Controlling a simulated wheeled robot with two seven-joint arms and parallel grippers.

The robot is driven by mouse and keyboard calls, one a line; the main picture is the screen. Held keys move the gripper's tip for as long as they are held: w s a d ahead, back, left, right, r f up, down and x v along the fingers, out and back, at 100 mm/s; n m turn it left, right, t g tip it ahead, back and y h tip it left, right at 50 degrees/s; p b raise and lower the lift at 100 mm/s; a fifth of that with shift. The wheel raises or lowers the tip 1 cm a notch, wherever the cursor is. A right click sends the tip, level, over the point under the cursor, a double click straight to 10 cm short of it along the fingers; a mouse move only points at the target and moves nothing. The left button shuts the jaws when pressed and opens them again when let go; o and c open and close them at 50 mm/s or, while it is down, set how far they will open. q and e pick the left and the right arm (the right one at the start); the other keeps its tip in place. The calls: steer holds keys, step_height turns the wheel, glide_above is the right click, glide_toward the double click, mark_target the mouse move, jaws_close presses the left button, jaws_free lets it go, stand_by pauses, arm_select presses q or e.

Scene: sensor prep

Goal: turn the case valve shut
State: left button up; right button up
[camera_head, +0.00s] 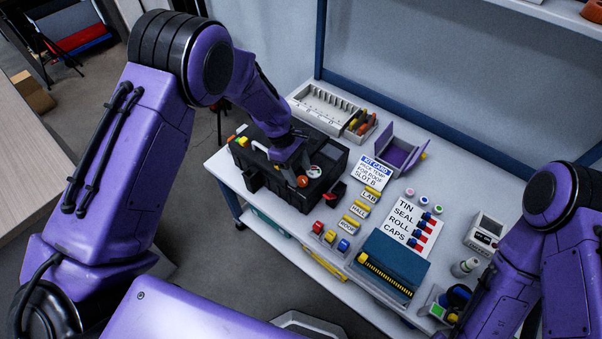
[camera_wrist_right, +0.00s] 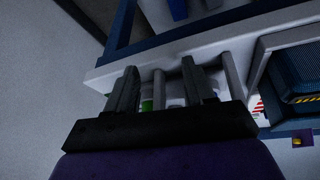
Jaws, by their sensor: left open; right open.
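The black case (camera_head: 331,158) stands at the left end of the white table. An orange-red round knob (camera_head: 303,181), which looks like the valve, sits on its front part, beside a small white round gauge (camera_head: 315,171). My left gripper (camera_head: 296,174) is open and points down over the case, close to the orange knob. I cannot tell whether its fingers touch the knob. My arm hides part of the case top. In the right wrist view my right gripper (camera_wrist_right: 160,78) is open and empty, in front of the table edge; it is not visible in the head view.
A white lettered tray (camera_head: 330,102) stands behind the case. A purple open box (camera_head: 396,150), a kit card (camera_head: 374,172), yellow-tagged labels (camera_head: 359,209), a word card (camera_head: 404,226) and a teal case (camera_head: 392,262) lie to the right. A grey device (camera_head: 485,234) stands near my right arm.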

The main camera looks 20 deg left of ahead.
mark_target(303, 181)
arm_select(q)
steer(key=shift+x, duration=1.05)
steer(key=c, duration=1)
steer(key=shift+c, duration=0.2)
